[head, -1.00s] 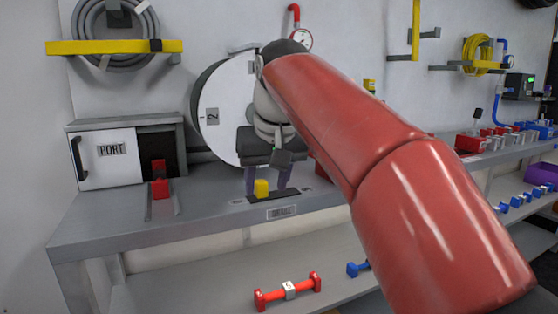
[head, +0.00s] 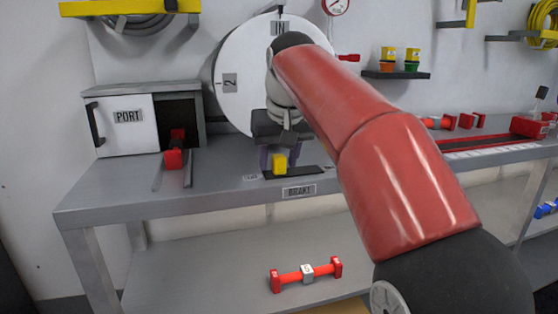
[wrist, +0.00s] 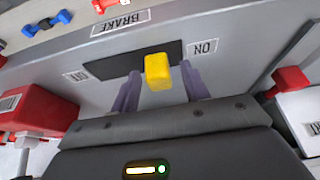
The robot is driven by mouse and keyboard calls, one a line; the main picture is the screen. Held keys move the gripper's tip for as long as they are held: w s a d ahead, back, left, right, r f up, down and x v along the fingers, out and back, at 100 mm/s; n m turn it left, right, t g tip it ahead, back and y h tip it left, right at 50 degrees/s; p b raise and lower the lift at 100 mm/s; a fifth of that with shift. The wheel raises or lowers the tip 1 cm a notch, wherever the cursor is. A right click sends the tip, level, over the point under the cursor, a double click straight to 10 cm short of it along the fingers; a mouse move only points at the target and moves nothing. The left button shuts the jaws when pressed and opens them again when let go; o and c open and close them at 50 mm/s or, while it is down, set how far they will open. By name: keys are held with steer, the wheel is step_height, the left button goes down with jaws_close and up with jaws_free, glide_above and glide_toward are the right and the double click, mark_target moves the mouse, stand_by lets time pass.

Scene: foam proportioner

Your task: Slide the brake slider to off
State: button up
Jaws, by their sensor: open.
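The brake slider's yellow knob (head: 280,162) stands on a dark slot (head: 305,172) in the bench top, behind the BRAKE label (head: 299,190). It also shows in the wrist view (wrist: 157,72), nearer the slot end by the ON label (wrist: 205,48). The label at the other end (wrist: 76,76) is too small to read surely. My gripper (head: 280,155) is open, its two purple fingers pointing down on either side of the knob. In the wrist view, a gap shows between the knob and each finger (wrist: 160,80).
A white PORT door (head: 128,125) and a red slider handle (head: 174,158) are left of my gripper. A large white dial drum (head: 240,85) stands close behind it. A red dumbbell-shaped part (head: 306,273) lies on the lower shelf. The bench front left is clear.

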steer(key=shift+c, duration=0.2)
jaws_close()
steer(key=shift+w+d+p, duration=0.3)
steer(key=shift+d+p, duration=0.05)
steer(key=shift+d, duration=0.65)
steer(key=shift+w+d+p, duration=0.35)
steer(key=shift+d+p, duration=0.05)
steer(key=shift+d, duration=0.65)
steer(key=shift+w+d+p, duration=0.3)
steer(key=shift+d+p, duration=0.05)
steer(key=shift+d, duration=0.65)
steer(key=shift+o, duration=0.2)
jaws_free()
steer(key=shift+d, duration=0.15)
steer(key=p+v, duration=0.1)
steer(key=v, duration=0.6)
steer(key=shift+s+r+p, duration=0.2)
steer(key=shift+r+p, duration=0.15)
steer(key=shift+p, duration=0.05)
